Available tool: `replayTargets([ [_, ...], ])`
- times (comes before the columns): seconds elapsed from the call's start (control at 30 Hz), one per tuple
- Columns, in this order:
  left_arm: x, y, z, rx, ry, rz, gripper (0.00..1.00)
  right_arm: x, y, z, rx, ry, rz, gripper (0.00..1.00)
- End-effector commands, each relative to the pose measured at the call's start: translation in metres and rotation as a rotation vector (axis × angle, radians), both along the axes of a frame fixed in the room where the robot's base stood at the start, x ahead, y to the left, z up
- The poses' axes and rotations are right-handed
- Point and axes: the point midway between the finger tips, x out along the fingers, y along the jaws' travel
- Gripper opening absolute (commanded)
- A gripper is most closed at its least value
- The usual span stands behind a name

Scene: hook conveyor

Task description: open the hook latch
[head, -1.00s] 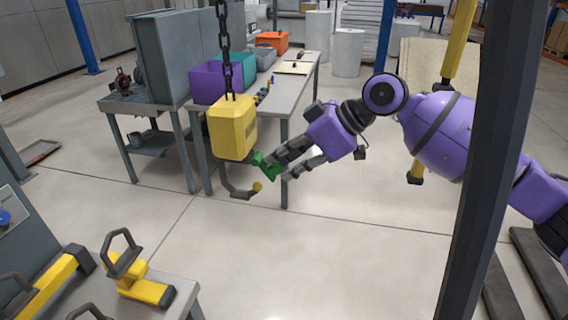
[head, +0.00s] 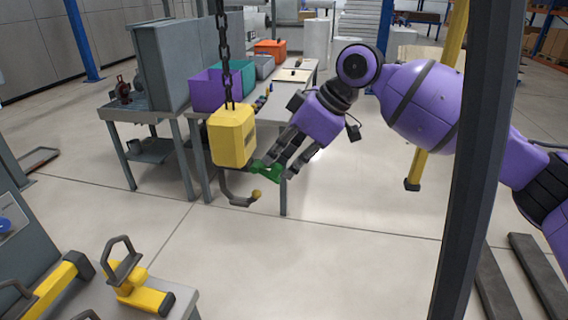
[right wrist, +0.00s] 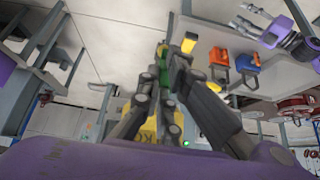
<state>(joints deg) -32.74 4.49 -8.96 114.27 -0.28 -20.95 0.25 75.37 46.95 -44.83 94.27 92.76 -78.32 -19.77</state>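The yellow hook block (head: 232,137) hangs from a dark chain (head: 223,55). Its grey hook (head: 228,187) with a yellow tip curves below it. The green latch (head: 267,173) sticks out from under the block toward my right gripper (head: 276,170). That gripper's fingers are apart, one on each side of the latch; firm contact cannot be told. In the right wrist view, the green latch (right wrist: 166,76) shows between the fingers, with the yellow block (right wrist: 148,132) partly hidden behind them. My left gripper (right wrist: 256,28) shows at the upper right there, fingers apart and empty.
A grey table (head: 290,103) with a purple bin (head: 214,92) stands behind the hook. Yellow hand tools (head: 135,290) lie on the bench at the lower left. A dark post (head: 478,160) stands at the right. The floor below the hook is clear.

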Motion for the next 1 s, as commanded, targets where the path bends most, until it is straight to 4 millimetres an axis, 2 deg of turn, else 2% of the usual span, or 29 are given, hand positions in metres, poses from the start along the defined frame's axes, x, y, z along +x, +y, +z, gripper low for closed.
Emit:
replayTargets([
  [0.03,0.001,0.000,0.001,0.000,-0.002,0.000,0.40,-0.006,0.005,0.003,0.002,0.007,0.014,0.00],
  [0.37,0.000,0.000,0.001,-0.001,-0.002,0.001,0.40,-0.006,0.006,0.005,-0.012,0.009,0.015,0.00],
  [0.8,0.001,0.000,0.001,0.000,-0.002,0.000,0.40,-0.004,0.015,0.025,-0.197,0.044,0.017,0.00],
  [1.0,0.001,0.000,0.001,0.000,-0.002,0.000,0.40,-0.004,0.015,0.027,-0.224,0.050,0.014,0.00],
])
